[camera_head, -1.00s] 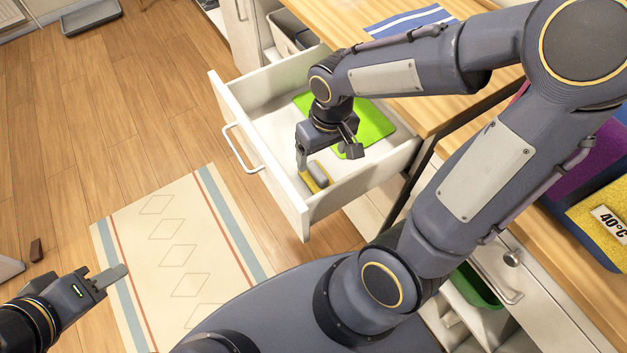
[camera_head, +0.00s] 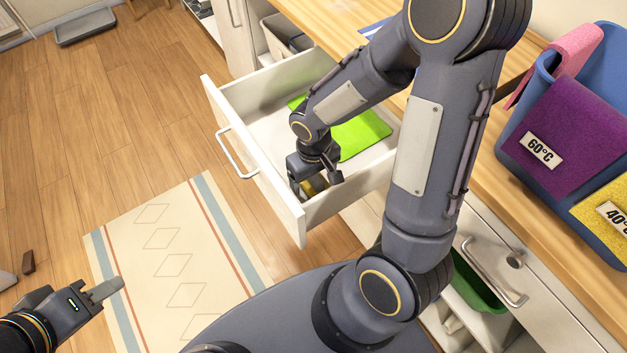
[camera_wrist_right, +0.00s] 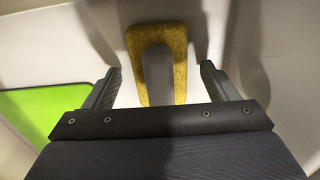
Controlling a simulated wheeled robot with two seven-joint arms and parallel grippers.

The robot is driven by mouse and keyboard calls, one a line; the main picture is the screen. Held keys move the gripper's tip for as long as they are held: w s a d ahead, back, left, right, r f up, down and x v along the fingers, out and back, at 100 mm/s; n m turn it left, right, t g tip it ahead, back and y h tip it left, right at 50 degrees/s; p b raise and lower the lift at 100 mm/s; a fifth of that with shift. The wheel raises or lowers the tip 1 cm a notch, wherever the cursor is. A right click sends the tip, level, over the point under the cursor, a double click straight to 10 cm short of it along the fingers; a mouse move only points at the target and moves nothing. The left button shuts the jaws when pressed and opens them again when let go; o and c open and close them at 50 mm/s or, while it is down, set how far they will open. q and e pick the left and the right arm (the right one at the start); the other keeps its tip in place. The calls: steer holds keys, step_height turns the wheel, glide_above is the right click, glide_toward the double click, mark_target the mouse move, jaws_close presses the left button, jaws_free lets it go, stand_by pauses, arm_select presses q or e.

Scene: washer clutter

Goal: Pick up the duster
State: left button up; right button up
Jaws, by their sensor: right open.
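The duster is a yellow pad with a grey handle. In the right wrist view the duster (camera_wrist_right: 158,72) lies on the drawer floor between the two fingers of my right gripper (camera_wrist_right: 158,82), which is open and touches neither side of it. In the head view the duster (camera_head: 316,184) is in the front corner of the open drawer, partly hidden by my right gripper (camera_head: 315,187) reaching down over it. My left gripper (camera_head: 108,288) is at the lower left, above the floor and rug; its fingers look close together, but whether they are shut is unclear.
The white drawer (camera_head: 256,179) is pulled out, its walls close around my right gripper. A green cloth (camera_head: 360,134) lies inside it, also in the right wrist view (camera_wrist_right: 40,112). A blue bin (camera_head: 515,130) with coloured cloths stands on the wooden counter at right. A patterned rug (camera_head: 165,240) lies on the floor.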

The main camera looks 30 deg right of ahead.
steer(key=c, duration=1.1)
steer(key=shift+r, duration=0.1)
step_height(320, 180, up, 10)
steer(key=shift+f+p, duration=0.1)
steer(key=shift+p, duration=0.8)
